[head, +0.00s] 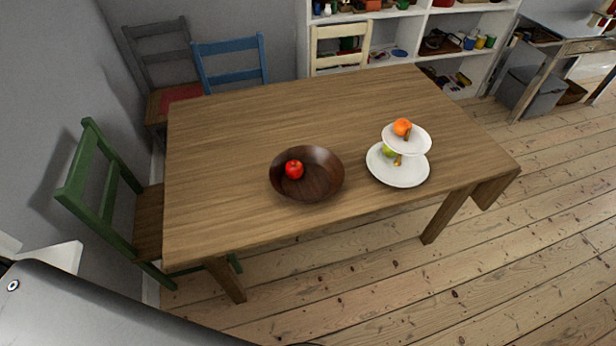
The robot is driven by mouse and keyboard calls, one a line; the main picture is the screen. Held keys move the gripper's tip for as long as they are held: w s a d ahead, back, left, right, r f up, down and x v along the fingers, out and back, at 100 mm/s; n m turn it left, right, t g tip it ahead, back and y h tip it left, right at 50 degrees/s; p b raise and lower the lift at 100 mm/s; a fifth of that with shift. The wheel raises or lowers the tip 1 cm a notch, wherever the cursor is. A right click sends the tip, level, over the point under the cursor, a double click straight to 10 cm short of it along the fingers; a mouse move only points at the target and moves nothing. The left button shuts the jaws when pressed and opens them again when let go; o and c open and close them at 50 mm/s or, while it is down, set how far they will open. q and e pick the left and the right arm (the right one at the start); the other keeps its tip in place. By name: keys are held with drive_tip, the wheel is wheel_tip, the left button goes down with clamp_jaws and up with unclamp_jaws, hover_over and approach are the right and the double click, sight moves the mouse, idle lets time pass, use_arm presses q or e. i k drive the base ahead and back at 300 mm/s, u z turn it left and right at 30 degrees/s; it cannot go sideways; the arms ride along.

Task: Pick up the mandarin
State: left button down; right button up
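The mandarin (402,127) is a small orange fruit on the upper plate of a white two-tier stand (411,176). The stand is on the right part of the wooden table (230,140). A green fruit (387,150) sits on its lower plate, partly hidden by the upper plate. A dark wooden bowl (325,185) with a red apple (294,169) in it stands left of the stand. Neither of my grippers shows in the head view.
A green chair (98,205) stands at the table's left end. The floor at front right is clear.

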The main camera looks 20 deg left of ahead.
sight(400, 127)
drive_tip(key=u, duration=3.2)
drive_tip(key=k, duration=1.35)
drive_tip(key=z, duration=1.55)
drive_tip(key=i, duration=0.5)
drive_tip(key=u, duration=0.05)
